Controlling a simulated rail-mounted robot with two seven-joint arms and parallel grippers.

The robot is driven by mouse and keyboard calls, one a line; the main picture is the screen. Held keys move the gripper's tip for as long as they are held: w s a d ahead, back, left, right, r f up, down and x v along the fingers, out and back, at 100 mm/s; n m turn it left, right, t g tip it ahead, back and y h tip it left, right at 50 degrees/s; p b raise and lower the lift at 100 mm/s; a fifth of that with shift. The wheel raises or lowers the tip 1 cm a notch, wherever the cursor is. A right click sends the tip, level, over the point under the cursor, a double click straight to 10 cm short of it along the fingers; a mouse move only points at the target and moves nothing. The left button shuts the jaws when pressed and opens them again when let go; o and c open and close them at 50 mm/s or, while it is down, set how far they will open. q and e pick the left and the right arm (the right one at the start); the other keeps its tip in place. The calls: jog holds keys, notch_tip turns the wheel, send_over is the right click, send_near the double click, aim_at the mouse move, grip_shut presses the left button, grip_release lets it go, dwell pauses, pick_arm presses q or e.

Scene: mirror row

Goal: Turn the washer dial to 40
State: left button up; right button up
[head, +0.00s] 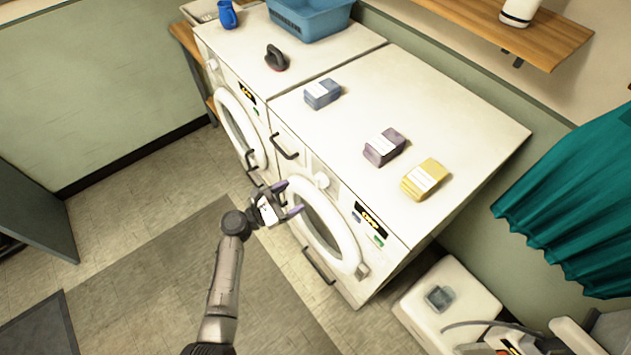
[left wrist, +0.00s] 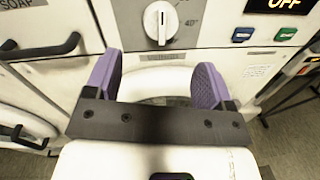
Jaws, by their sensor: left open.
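The washer dial (left wrist: 160,22) is a white round knob on the washer's front panel, with a dark pointer mark and printed settings around it; a 40° label shows to its right. In the head view the dial (head: 322,180) sits above the round door, small and hard to read. My left gripper (head: 287,203) is open and empty in front of the washer, just below the dial. In the left wrist view its purple fingers (left wrist: 158,82) stand apart, with the dial ahead of them and not touched. My right gripper is not clearly in view.
The display (left wrist: 285,5) reads OFF, with blue and green buttons below it. A drawer handle (head: 285,147) is left of the dial; the round door (head: 345,250) is below. Blue, purple and yellow packets (head: 425,179) lie on top.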

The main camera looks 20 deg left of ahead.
aim_at(316, 187)
pick_arm(q)
jog(key=x, duration=0.8)
jog(key=shift+w+d+p, duration=0.25)
jog(key=shift+p, duration=0.1)
jog(key=c, duration=0.9)
jog(key=shift+f, duration=0.1)
